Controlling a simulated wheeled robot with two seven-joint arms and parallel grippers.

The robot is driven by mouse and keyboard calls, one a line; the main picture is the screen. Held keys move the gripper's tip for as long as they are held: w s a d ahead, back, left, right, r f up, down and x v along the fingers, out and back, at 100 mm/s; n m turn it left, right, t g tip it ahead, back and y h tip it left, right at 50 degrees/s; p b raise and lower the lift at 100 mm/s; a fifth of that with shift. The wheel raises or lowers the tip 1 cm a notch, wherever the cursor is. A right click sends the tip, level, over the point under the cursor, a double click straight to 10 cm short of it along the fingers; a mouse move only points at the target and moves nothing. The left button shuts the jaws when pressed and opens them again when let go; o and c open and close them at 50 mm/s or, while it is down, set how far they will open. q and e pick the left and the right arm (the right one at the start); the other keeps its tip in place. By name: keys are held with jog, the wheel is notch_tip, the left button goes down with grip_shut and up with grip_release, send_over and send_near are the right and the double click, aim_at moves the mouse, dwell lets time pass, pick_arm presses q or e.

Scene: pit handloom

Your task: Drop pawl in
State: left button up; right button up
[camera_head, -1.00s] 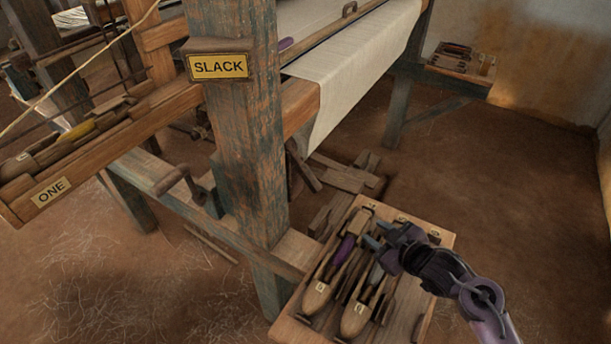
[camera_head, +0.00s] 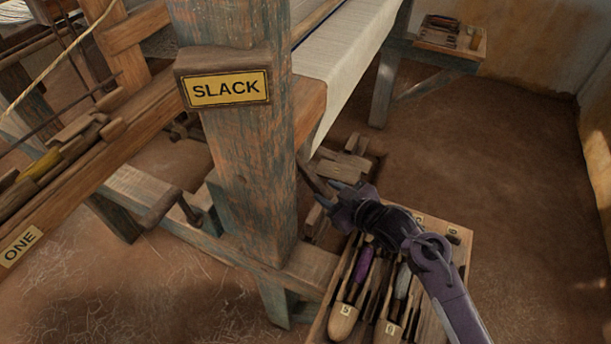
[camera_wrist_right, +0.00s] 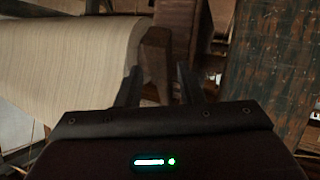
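My right gripper (camera_head: 326,194) is beside the right side of the post, below the wooden beam end (camera_head: 309,112). It also shows in the right wrist view (camera_wrist_right: 158,88), where its two fingers are apart with nothing between them. A dark slanting bar (camera_head: 312,178) hangs under the beam end, close to the fingertips in the head view; I cannot tell if it is the pawl or if they touch. The beam end (camera_wrist_right: 155,60) shows beyond the fingers in the wrist view. The post carries a yellow SLACK sign (camera_head: 226,89). My left gripper is not in view.
White cloth (camera_head: 345,62) drapes over the beam. A tray (camera_head: 455,235) with several numbered shuttles is beneath my right arm. A wooden crank-like handle (camera_head: 162,207) sits left of the post. Bare floor (camera_head: 510,215) lies open at the right.

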aim_at(322, 189)
jog(key=x, duration=0.5)
jog(key=shift+w+a+f, duration=0.15)
jog(key=shift+w+a, duration=0.05)
jog(key=shift+w, duration=0.1)
jog(key=shift+w+a+f, duration=0.15)
jog(key=shift+w+a, duration=0.05)
jog(key=shift+a, duration=0.05)
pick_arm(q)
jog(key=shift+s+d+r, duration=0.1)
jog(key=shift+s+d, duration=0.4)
pick_arm(e)
grip_shut()
